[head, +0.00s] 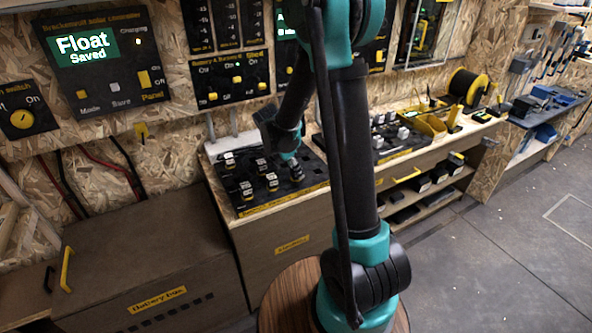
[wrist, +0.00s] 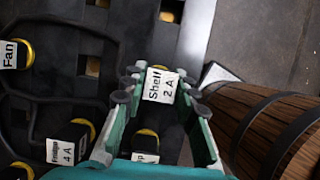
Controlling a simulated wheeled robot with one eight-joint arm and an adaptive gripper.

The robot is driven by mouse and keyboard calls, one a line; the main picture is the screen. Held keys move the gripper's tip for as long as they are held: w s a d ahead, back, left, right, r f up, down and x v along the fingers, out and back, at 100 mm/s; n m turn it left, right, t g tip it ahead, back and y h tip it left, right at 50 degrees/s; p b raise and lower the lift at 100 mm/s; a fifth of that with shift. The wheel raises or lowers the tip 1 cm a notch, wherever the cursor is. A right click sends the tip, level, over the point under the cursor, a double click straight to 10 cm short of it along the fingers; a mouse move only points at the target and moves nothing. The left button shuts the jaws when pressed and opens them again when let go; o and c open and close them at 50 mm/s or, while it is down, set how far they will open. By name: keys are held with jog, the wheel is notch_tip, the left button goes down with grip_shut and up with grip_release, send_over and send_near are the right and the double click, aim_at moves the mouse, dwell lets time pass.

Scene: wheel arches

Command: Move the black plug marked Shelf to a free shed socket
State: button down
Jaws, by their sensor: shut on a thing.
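The black plug marked Shelf 2 A (wrist: 159,86) has a white label and sits between the fingertips of my gripper (wrist: 155,90) in the wrist view. My gripper is shut on it. In the head view my gripper (head: 291,164) reaches down at the right part of the black socket board (head: 300,192). I cannot tell whether the plug is seated or lifted. Bare square sockets show in the wrist view, one left of the gripper (wrist: 93,66) and one above it (wrist: 171,14).
Plugs marked Fan (wrist: 10,55) and Fridge 4 A (wrist: 66,150) stand to the left, with black cables. Another plug (wrist: 146,157), its label partly hidden, is between the gripper's arms. A wooden barrel (wrist: 272,128) is close on the right. A second board (head: 395,142) lies further right.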

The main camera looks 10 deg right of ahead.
jog(key=shift+f, duration=0.1)
jog(key=c, duration=1.1)
grip_release()
jog(key=shift+o, duration=0.6)
jog(key=o, duration=0.4)
jog(key=shift+c, duration=0.2)
jog(key=shift+r, duration=4.5)
